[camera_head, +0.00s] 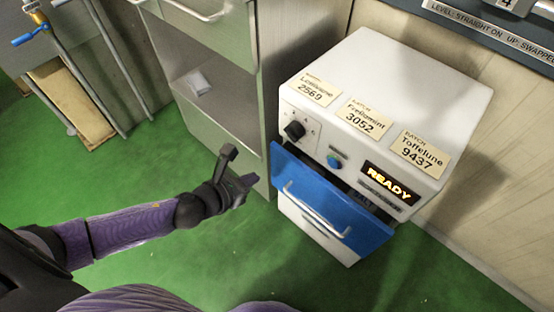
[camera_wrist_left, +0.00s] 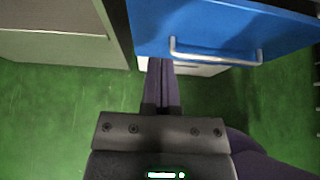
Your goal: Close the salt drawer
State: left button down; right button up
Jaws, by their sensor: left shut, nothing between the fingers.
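The salt drawer (camera_head: 330,207) has a blue front with a silver bar handle and stands pulled out from the white machine (camera_head: 385,110). A dark gap shows behind its top edge. In the left wrist view the blue drawer front (camera_wrist_left: 225,22) is at the top, with its handle (camera_wrist_left: 215,58) near the fingers. My left gripper (camera_head: 247,181) is shut and empty, to the left of the drawer front; its fingers (camera_wrist_left: 158,68) also show in the left wrist view. I cannot tell whether they touch the drawer. My right gripper is not in view.
A white lower drawer (camera_head: 312,230) with a handle sits under the blue one. A grey metal cabinet (camera_head: 215,75) with an open shelf stands left of the machine. Labels, a knob and a lit READY display (camera_head: 388,182) are on the machine. The green floor (camera_head: 200,265) in front is clear.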

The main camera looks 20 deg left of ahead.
aim_at(284, 158)
pick_arm(q)
jog(key=b+x, duration=0.1)
jog(key=x, duration=0.1)
jog(key=b+x, duration=0.1)
jog(key=x, duration=0.2)
jog(key=r+b+x, duration=0.1)
jog(key=x, duration=0.2)
jog(key=shift+w, duration=0.3)
jog(key=shift+w+d+b, duration=0.2)
jog(key=shift+w+b, duration=0.2)
jog(key=shift+w, duration=0.15)
jog(key=shift+r, duration=0.1)
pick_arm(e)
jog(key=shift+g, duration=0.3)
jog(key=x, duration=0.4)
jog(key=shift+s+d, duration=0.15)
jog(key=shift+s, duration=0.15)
